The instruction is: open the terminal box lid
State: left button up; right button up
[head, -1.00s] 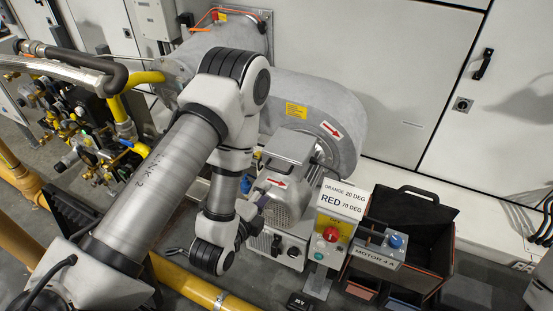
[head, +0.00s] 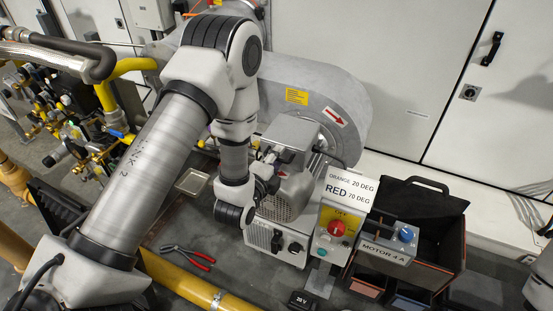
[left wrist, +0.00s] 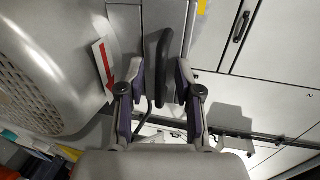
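The terminal box (head: 291,136), a grey box with a flat lid, sits on top of the grey motor (head: 296,188) in the head view. My left gripper (head: 268,160) is at the box's near left end, partly hidden by its own wrist. In the left wrist view my left gripper (left wrist: 160,72) is open. Gaps show on both sides of the slab. I cannot tell whether the lid is raised. My right gripper is not in view.
A control post with a red button (head: 337,229) stands right of the motor, beside an open black tool bag (head: 437,225). Red-handled pliers (head: 188,257) and a small tray (head: 192,181) lie on the floor. A yellow pipe (head: 190,288) crosses the front.

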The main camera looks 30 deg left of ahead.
pick_arm(q)
grip_shut()
jog(key=shift+r, duration=0.15)
